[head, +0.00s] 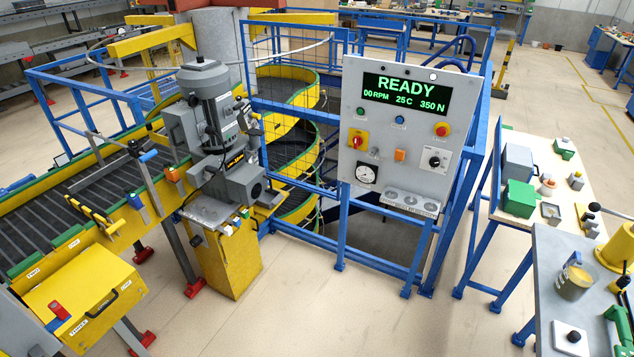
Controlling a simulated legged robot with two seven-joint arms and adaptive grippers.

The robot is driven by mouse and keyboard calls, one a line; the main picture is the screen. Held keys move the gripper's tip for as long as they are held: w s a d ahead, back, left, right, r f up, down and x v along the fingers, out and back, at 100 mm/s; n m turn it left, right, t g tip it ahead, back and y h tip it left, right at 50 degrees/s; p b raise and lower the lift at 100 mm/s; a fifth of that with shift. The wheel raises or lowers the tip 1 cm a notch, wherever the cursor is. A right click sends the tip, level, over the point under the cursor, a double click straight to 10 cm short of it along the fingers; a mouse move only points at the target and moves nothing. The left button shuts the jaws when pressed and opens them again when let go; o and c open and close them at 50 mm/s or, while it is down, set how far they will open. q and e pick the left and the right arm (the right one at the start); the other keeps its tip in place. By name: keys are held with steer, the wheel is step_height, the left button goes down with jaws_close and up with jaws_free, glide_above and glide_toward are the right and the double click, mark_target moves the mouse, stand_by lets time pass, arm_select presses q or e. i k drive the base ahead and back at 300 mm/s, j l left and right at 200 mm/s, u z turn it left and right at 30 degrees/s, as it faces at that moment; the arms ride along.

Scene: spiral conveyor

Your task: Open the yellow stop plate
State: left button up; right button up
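A narrow yellow plate with dark marks (92,214), which looks like the stop plate, stands on the near side of the roller conveyor (42,208) at the left. It lies slanted beside the yellow side rail. Its hinge or catch is too small to make out. A blue-tipped lever (148,156) and a small blue-and-grey handle (136,200) are on the rail to its right. Neither of my grippers shows in the head view.
A grey motor unit (207,105) on a yellow stand is right of the conveyor. A yellow box (83,305) with a black handle hangs below the rail. A control panel (400,125) reads READY. Workbenches stand at the right. The front middle floor is clear.

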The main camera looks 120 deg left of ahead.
mark_target(111, 228)
steer(key=u, duration=5.35)
